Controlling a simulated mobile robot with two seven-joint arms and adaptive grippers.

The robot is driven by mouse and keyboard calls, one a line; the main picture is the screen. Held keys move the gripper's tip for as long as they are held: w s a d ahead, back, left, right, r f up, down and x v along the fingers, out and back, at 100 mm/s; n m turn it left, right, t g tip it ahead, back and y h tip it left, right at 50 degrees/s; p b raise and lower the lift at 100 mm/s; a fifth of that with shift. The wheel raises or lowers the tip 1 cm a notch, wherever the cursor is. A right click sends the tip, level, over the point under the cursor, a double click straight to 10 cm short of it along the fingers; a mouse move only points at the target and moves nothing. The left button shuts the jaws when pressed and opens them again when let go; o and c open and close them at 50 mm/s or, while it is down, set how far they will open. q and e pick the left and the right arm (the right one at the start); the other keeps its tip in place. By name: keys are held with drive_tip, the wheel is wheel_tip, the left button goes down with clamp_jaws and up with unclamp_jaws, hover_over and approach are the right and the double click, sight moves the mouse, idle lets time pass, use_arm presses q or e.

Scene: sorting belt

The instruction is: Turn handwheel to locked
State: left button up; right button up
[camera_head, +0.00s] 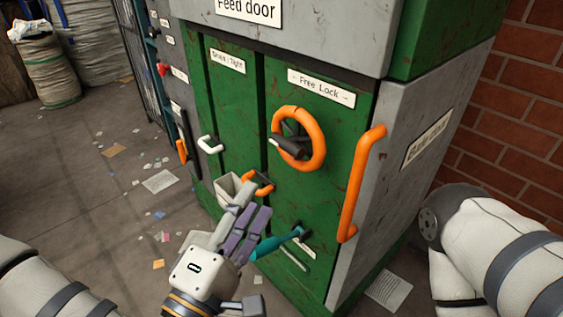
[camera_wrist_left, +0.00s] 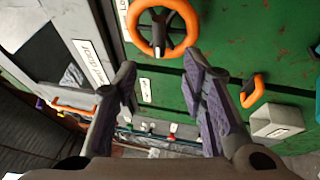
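The orange handwheel (camera_head: 320,143) is on the green door of the cabinet, under a label reading "Free Lock" (camera_head: 321,88). Its hub is dark, with a dark pointer that has a pale tip on the left. The wheel also shows at the top of the left wrist view (camera_wrist_left: 149,47). My left gripper (camera_head: 255,200) is below and left of the wheel, apart from it. In the left wrist view its purple-padded fingers (camera_wrist_left: 160,66) are spread with nothing held between them. My right gripper is out of view; only part of my right arm shows.
A long orange handle (camera_head: 354,185) stands right of the wheel. A smaller orange handle (camera_head: 266,187), a pale box (camera_head: 226,186) and a teal lever (camera_head: 274,244) are close to my left gripper. A brick wall (camera_head: 525,95) is at right. Scraps litter the floor.

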sight(285, 150)
use_arm(q)
drive_tip(key=x, duration=1.1)
drive_tip(key=shift+w+d+r+p, duration=0.25)
drive_tip(key=shift+d+p, duration=0.05)
drive_tip(key=shift+p, duration=0.05)
clamp_jaws()
